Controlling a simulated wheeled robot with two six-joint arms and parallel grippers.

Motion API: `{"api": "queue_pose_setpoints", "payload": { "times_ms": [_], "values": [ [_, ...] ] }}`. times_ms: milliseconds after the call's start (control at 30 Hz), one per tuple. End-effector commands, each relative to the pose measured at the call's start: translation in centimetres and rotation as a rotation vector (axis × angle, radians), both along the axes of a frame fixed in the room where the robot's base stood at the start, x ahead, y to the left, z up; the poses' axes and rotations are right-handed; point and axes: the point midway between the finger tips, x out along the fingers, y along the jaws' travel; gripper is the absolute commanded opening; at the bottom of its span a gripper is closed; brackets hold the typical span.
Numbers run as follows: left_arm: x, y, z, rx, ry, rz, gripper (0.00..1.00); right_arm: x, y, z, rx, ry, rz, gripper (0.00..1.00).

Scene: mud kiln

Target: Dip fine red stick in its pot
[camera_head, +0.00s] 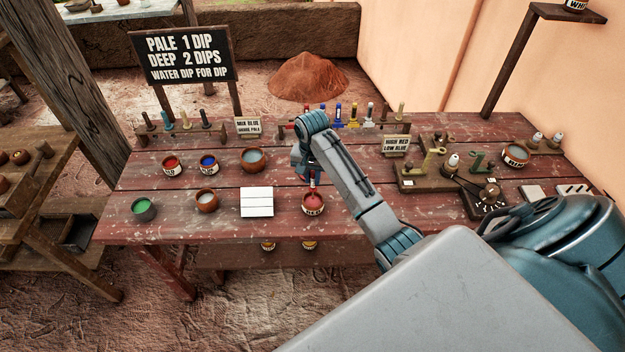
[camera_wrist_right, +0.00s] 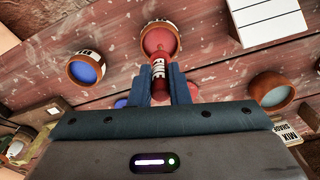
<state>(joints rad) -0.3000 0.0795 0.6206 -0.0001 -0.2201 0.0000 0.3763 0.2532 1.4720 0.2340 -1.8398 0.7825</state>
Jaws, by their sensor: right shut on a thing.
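The stick points down at the red pot (camera_head: 313,205), a brown pot with a lettered label near the table's front edge. The pot also shows in the right wrist view (camera_wrist_right: 161,38). The stick's lower end is at the pot's mouth; I cannot tell how deep it reaches. My left gripper is out of view.
A white tile (camera_head: 257,202) lies left of the red pot. A grey-filled bowl (camera_head: 252,160) stands behind the tile. A blue-filled pot (camera_wrist_right: 86,68) stands beside the red pot, hidden by my arm in the head view. Upright sticks (camera_head: 353,115) line the back edge.

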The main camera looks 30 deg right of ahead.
Motion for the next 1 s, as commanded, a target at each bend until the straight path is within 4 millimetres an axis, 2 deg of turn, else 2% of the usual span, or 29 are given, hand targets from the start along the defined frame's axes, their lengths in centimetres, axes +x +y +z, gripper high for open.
{"api": "queue_pose_setpoints", "payload": {
  "times_ms": [600, 1000],
  "values": [
    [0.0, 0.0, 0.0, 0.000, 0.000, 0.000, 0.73, 0.0, 0.0, 4.3, -0.001, -0.001, 0.000, 0.00],
    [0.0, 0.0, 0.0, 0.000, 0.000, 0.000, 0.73, 0.0, 0.0, 4.7, -0.001, 0.001, 0.000, 0.00]
  ]
}}
